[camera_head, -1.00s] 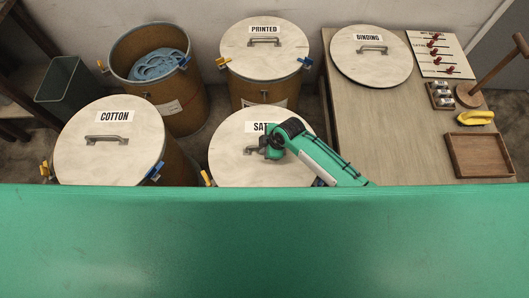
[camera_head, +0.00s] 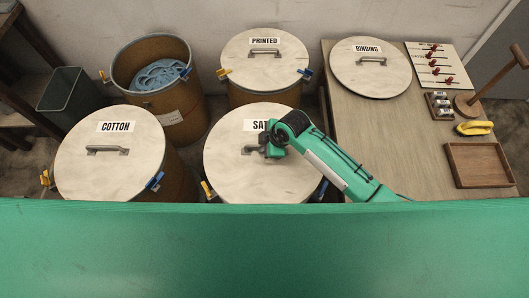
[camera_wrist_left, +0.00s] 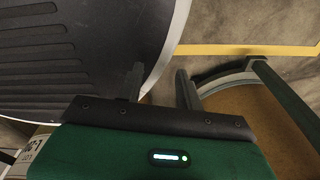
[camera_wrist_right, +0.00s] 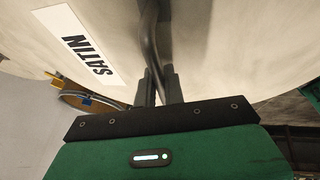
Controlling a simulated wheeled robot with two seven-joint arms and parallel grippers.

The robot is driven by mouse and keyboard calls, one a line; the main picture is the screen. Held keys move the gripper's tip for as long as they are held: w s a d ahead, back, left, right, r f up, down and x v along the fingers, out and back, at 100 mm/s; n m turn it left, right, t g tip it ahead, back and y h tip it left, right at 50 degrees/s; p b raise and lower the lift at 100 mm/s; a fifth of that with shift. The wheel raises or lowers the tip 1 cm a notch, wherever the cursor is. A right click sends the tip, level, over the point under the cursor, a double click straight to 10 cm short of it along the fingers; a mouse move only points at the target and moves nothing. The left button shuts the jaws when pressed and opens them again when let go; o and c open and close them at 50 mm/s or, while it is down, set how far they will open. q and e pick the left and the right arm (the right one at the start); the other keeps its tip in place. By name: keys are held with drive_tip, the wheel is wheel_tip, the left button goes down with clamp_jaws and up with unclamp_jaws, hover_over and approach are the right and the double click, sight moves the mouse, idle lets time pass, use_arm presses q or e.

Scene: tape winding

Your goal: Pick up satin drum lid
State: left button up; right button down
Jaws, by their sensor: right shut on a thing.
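The satin drum lid (camera_head: 235,165) is a round, pale disc with a "SATIN" label and a metal handle. My right gripper (camera_head: 262,152) is shut on the handle. In the right wrist view the right gripper (camera_wrist_right: 158,85) has its fingers around the handle bar (camera_wrist_right: 151,40), beside the label (camera_wrist_right: 92,62). The lid appears raised above its drum, which it mostly hides. A yellow clip (camera_head: 208,190) shows at the drum's left side. My left gripper (camera_wrist_left: 160,85) is outside the head view; in its wrist view the fingers are apart and empty.
The cotton drum lid (camera_head: 110,170) is to the left, the printed drum lid (camera_head: 265,70) behind. An open drum (camera_head: 180,110) holds blue material. The table (camera_head: 385,150) at right bears the binding lid (camera_head: 370,80), a wooden tray (camera_head: 480,182) and a yellow object (camera_head: 474,128).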

wheel_tip(320, 180, up, 11)
idle(0.4)
drive_tip(key=shift+r, duration=0.1)
